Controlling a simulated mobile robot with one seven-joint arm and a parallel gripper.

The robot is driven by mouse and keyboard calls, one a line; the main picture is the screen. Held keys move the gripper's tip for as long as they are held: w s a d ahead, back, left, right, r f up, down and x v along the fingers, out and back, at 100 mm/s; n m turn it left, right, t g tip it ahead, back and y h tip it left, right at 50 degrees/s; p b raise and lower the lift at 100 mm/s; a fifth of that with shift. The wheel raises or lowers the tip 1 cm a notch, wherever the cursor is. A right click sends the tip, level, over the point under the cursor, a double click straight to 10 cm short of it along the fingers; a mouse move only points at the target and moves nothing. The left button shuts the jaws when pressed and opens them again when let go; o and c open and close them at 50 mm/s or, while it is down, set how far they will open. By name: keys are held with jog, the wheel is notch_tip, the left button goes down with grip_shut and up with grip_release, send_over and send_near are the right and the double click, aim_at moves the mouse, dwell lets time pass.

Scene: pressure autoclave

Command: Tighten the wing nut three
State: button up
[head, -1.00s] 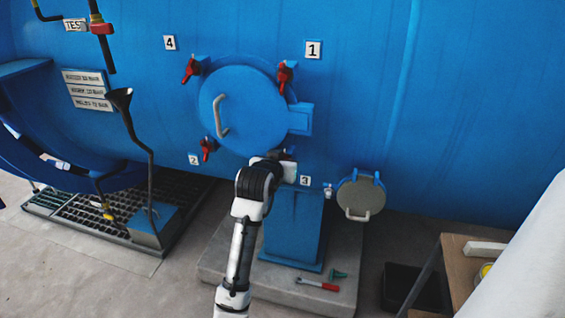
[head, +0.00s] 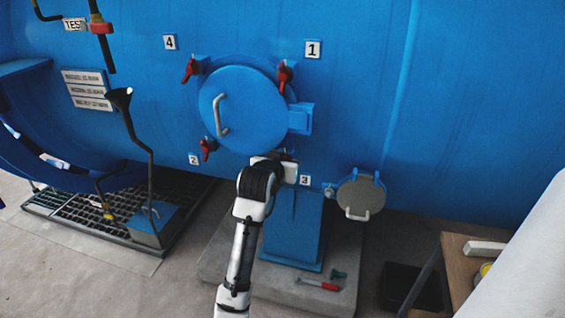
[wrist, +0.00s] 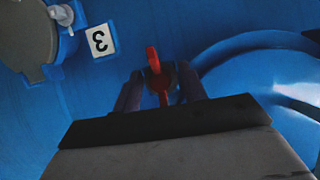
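The red wing nut three (wrist: 153,62) is in the wrist view, beside the white label "3" (wrist: 100,41). My gripper (wrist: 160,85) has one dark finger on each side of the wing nut. The fingers stand apart with the red wings between them; whether they press on it I cannot tell. In the head view my gripper (head: 284,158) is at the lower right edge of the round blue door (head: 243,108), just above the label "3" (head: 305,180). There the arm's end mostly hides the wing nut.
Other red wing nuts sit at label 4 (head: 189,69), label 1 (head: 285,75) and label 2 (head: 208,147). A small grey round hatch (head: 360,197) is right of my gripper. A blue pedestal (head: 292,228) stands below. A red-handled tool (head: 318,284) lies on the concrete plinth.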

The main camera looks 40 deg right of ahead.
jog(key=b+v, duration=0.1)
jog(key=v, duration=1.2)
jog(key=shift+s+a+b, duration=0.25)
jog(key=shift+s+b, duration=0.05)
jog(key=shift+b, duration=0.1)
jog(key=shift+r, duration=0.1)
